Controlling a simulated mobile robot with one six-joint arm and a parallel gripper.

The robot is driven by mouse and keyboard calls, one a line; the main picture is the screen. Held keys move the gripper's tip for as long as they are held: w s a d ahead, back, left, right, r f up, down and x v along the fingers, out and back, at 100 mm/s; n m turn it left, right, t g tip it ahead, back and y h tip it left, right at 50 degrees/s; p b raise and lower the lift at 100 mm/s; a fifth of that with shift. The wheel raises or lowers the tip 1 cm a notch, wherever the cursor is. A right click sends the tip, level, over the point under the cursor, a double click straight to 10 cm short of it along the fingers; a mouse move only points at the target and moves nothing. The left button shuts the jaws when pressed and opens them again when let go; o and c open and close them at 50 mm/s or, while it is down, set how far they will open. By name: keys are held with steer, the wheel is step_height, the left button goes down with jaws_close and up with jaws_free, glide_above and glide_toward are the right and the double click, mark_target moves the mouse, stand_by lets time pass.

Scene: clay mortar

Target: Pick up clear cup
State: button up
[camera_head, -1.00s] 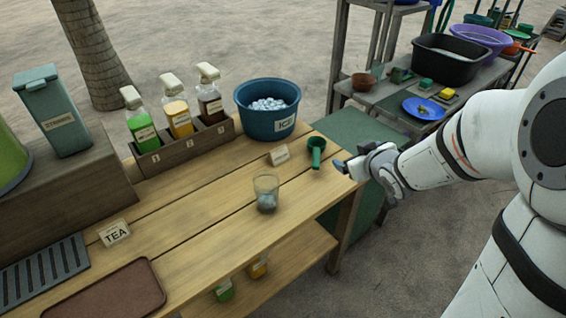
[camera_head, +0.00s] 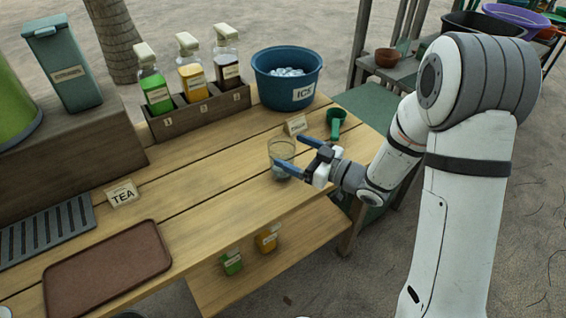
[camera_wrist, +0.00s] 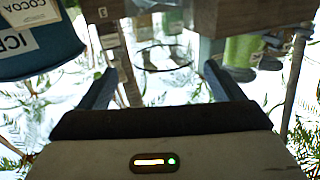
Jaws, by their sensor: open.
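The clear cup (camera_head: 283,149) stands upright on the wooden counter, with something pale, apparently ice, in its bottom. My gripper (camera_head: 287,151) is open at the cup, its two blue fingers reaching in from the right. One finger crosses in front of the cup's lower part and the other is by its far right side. In the wrist view, the cup's round rim (camera_wrist: 160,57) shows between the spread fingers of my gripper (camera_wrist: 158,75). I cannot tell whether either finger touches the cup.
A blue ice tub (camera_head: 286,92) and a bottle rack (camera_head: 200,112) stand at the back. A brown tray (camera_head: 107,265) lies at front left.

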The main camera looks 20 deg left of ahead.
mark_target(272, 142)
steer(key=x, duration=0.4)
steer(key=shift+s+a+r, duration=0.15)
steer(key=shift+s, duration=0.05)
steer(key=shift+c, duration=0.4)
steer(key=c, duration=1.3)
